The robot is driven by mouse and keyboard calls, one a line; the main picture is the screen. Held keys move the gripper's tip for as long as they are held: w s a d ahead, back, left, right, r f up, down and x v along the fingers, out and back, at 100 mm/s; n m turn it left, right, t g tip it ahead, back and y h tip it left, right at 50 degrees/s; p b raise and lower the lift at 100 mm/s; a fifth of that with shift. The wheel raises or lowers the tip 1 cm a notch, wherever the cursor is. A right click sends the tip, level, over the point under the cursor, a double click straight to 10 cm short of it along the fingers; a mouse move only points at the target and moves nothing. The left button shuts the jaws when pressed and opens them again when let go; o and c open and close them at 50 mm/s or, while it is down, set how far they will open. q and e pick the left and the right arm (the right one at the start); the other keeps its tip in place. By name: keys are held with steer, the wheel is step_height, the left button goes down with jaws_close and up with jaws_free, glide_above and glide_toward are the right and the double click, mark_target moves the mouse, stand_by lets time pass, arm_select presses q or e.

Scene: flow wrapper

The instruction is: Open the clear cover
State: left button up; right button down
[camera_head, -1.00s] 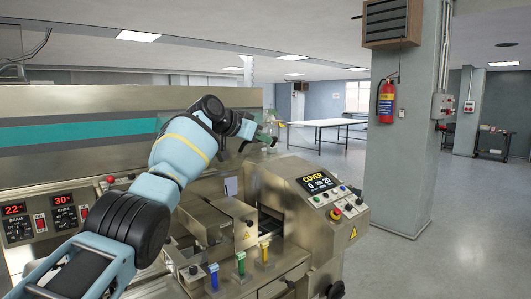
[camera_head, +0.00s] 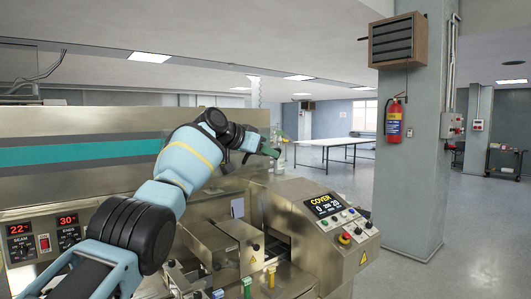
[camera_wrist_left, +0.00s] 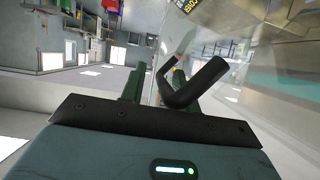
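My left gripper (camera_head: 271,152) is above the wrapper, beyond the metal housing, at the end of the pale blue arm. In the left wrist view the two dark green fingers (camera_wrist_left: 157,74) stand apart. A bent black handle bar (camera_wrist_left: 205,84) lies between and across them; I cannot tell whether they touch it. The clear cover (camera_wrist_left: 240,92) shows in that view only as a faint see-through sheet beside the handle. In the head view my arm and the glare hide most of it, and I cannot make out its edges.
The control panel (camera_head: 328,208) reads COVER and stands right of the arm. Temperature displays (camera_head: 42,227) are at the left. Coloured handles (camera_head: 247,287) stand at the front. A pillar with a fire extinguisher (camera_head: 394,121) and open floor are at the right.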

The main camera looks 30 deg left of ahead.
mark_target(245, 170)
steer(key=shift+a, duration=0.1)
